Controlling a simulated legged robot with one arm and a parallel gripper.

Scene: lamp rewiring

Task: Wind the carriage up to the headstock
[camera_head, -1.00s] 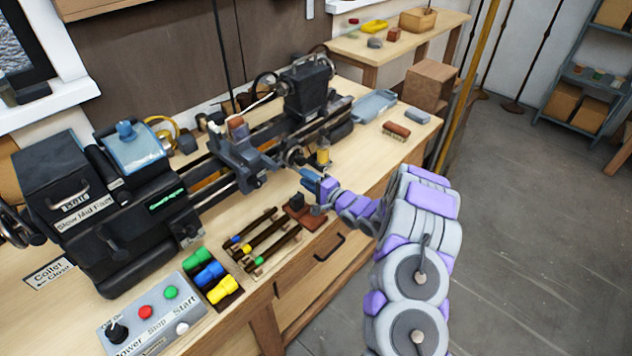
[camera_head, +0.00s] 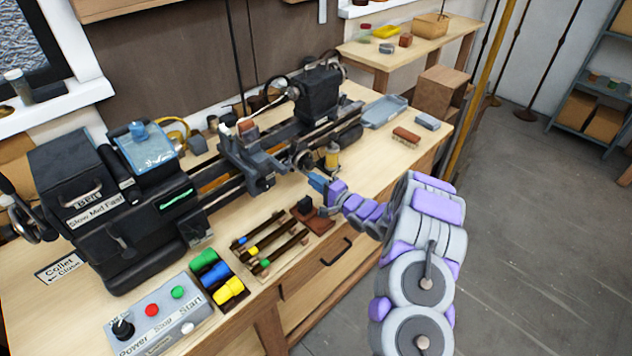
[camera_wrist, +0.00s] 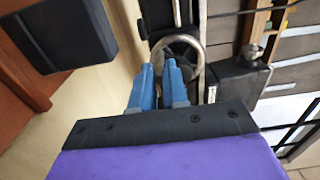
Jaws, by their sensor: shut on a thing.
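The lathe's black headstock (camera_head: 120,205) stands at the left, with speed labels on its front. The dark grey carriage (camera_head: 250,158) sits on the bed rails right of it, with a clear gap between them. The carriage handwheel (camera_head: 303,160) is on its front; in the wrist view it shows as a metal ring (camera_wrist: 199,62). My gripper (camera_head: 316,181) reaches it from the front right. In the wrist view my gripper's blue fingers (camera_wrist: 160,72) are close together at the ring's near side, shut on the handwheel. The exact contact is hidden between the fingertips.
The tailstock (camera_head: 318,92) stands farther right on the bed. A yellow-topped oiler (camera_head: 332,156) is close beside the handwheel. A rack of rods (camera_head: 270,245), colored pieces (camera_head: 216,272) and a switch box (camera_head: 152,315) occupy the front bench. A brush (camera_head: 406,135) lies at right.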

